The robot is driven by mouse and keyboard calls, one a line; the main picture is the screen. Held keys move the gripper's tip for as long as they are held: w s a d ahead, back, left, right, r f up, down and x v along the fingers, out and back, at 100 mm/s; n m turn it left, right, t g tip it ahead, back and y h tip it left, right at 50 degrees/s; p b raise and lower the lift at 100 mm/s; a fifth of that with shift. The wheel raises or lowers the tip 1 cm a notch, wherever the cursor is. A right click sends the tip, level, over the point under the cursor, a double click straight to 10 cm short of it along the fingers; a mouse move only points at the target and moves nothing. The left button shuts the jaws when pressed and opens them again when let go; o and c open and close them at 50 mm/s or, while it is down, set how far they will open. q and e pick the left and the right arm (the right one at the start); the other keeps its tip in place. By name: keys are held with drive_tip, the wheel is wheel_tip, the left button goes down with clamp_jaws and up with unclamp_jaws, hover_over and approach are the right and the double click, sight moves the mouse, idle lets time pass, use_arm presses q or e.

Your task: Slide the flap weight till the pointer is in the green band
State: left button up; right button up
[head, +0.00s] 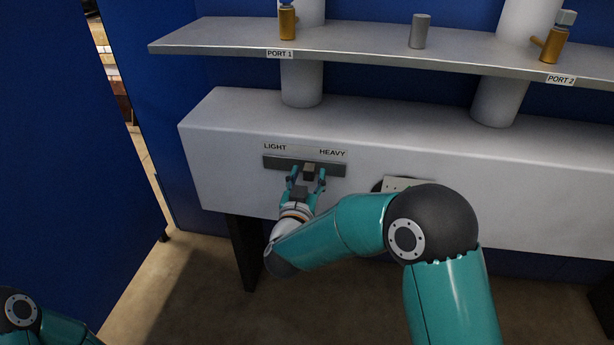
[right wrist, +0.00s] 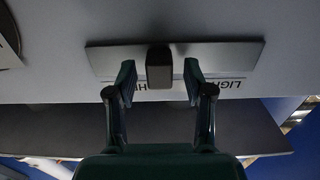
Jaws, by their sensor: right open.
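The flap weight (head: 308,172) is a small dark block on a grey slide bar (head: 273,162), under the labels LIGHT and HEAVY on the white box front. It sits near the middle of the bar. My right gripper (head: 306,177) is open, with one finger on each side of the block. In the right wrist view the block (right wrist: 159,68) stands between the open fingers (right wrist: 159,80), with a small gap on both sides. A pale plate (head: 398,183) with a dark round edge shows behind my right arm; no pointer or green band is visible. My left gripper is out of view.
A grey shelf (head: 370,47) above the box carries brass valves (head: 287,22) labelled PORT 1 and PORT 2 (head: 553,45), and a grey cylinder (head: 419,31). A blue wall panel (head: 70,150) stands at left. The floor in front is open.

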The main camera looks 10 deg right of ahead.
drive_tip(key=v, duration=1.1)
drive_tip(key=shift+s, duration=0.3)
drive_tip(key=shift+a, duration=0.1)
